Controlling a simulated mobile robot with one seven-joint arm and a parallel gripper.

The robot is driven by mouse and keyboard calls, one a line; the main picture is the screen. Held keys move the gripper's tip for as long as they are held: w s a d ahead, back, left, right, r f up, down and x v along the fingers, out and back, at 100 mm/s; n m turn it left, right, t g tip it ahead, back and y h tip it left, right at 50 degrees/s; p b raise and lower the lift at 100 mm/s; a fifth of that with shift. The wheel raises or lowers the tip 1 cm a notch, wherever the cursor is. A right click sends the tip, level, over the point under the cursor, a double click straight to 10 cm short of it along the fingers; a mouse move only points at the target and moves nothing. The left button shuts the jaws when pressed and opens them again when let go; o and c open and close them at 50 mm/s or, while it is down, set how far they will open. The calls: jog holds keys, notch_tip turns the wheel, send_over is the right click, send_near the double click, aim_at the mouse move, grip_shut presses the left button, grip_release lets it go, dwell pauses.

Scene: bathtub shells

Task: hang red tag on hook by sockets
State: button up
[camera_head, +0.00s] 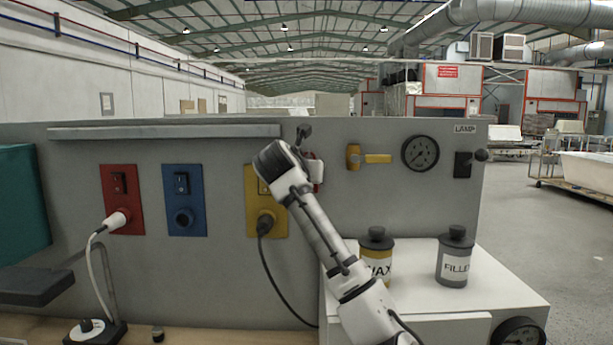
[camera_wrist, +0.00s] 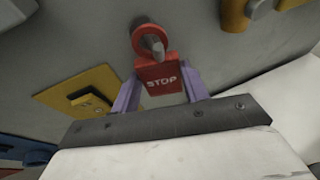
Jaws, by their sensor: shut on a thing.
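The red tag (camera_wrist: 161,74), marked STOP, is upright between the two purple fingers of my gripper (camera_wrist: 162,80) in the wrist view. My gripper is shut on it. The tag's red ring (camera_wrist: 136,38) appears around the grey hook (camera_wrist: 152,44), whose tip shows inside the ring; I cannot tell how far along the hook the ring sits. In the head view the hook (camera_head: 304,131) sticks out of the grey panel just above my wrist.
Red (camera_head: 122,215), blue (camera_head: 184,220) and yellow (camera_head: 257,222) sockets line the panel at left. A yellow valve handle (camera_head: 376,158) and a gauge (camera_head: 420,153) are to the right. WAX (camera_head: 377,270) and FILLER (camera_head: 454,265) cans stand on the white cabinet below.

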jog(key=o, duration=1.1)
jog(key=shift+c, duration=0.2)
jog(key=shift+s, duration=0.1)
